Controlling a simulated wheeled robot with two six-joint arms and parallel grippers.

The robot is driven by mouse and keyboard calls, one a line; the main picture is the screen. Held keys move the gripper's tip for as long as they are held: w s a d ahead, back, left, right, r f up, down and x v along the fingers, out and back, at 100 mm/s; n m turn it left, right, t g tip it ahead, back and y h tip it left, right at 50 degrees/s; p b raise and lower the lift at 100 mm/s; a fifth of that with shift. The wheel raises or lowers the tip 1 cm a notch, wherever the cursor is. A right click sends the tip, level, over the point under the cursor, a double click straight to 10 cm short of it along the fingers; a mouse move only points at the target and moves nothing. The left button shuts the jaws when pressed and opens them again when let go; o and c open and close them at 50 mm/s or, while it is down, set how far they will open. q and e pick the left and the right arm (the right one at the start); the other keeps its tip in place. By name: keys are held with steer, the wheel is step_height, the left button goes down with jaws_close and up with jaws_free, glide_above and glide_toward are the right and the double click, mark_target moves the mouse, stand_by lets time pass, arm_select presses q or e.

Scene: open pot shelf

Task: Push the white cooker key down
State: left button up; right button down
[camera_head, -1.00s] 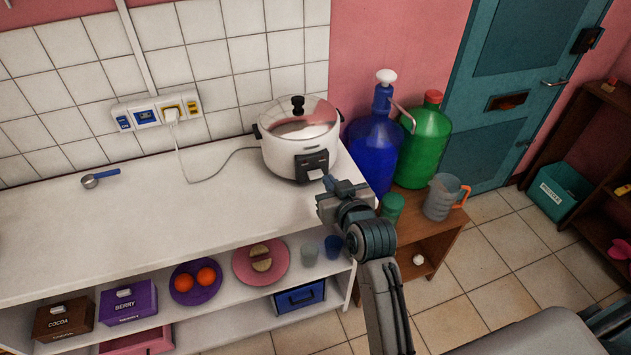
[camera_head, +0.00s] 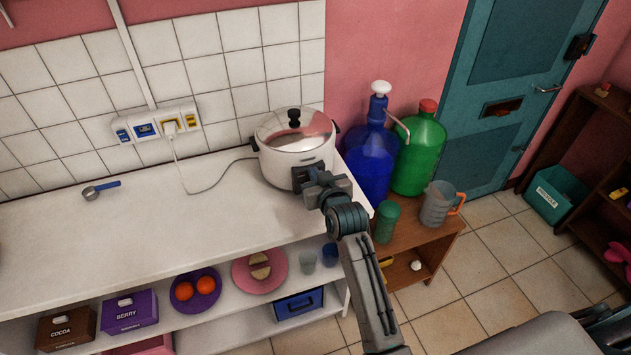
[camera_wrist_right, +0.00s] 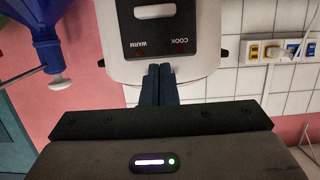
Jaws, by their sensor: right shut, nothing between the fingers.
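The cooker (camera_head: 294,146) is white with a shiny lid and stands at the right end of the white counter. Its dark front panel is mostly hidden behind my right gripper (camera_head: 308,180) in the head view. The right wrist view shows the panel (camera_wrist_right: 158,32) upside down, with COOK and WARM labels and the white key (camera_wrist_right: 155,11) near the top picture edge. My right gripper's fingers (camera_wrist_right: 160,68) are shut and empty. Their tips show beside the panel's label edge, apart from the key. I cannot tell whether they touch the cooker. My left gripper is not in view.
A blue bottle with a pump (camera_head: 370,160) and a green bottle (camera_head: 420,150) stand close to the cooker's right. A green cup (camera_head: 387,221) and a grey jug (camera_head: 438,204) stand on the wooden stand. The counter (camera_head: 140,225) is clear left of the cooker, except for a cord and scoop.

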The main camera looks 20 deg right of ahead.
step_height(320, 180, down, 4)
steer(key=shift+p, duration=0.6)
steer(key=shift+w+f, duration=0.1)
steer(key=shift+f, duration=0.1)
step_height(320, 180, down, 2)
steer(key=shift+b, duration=0.5)
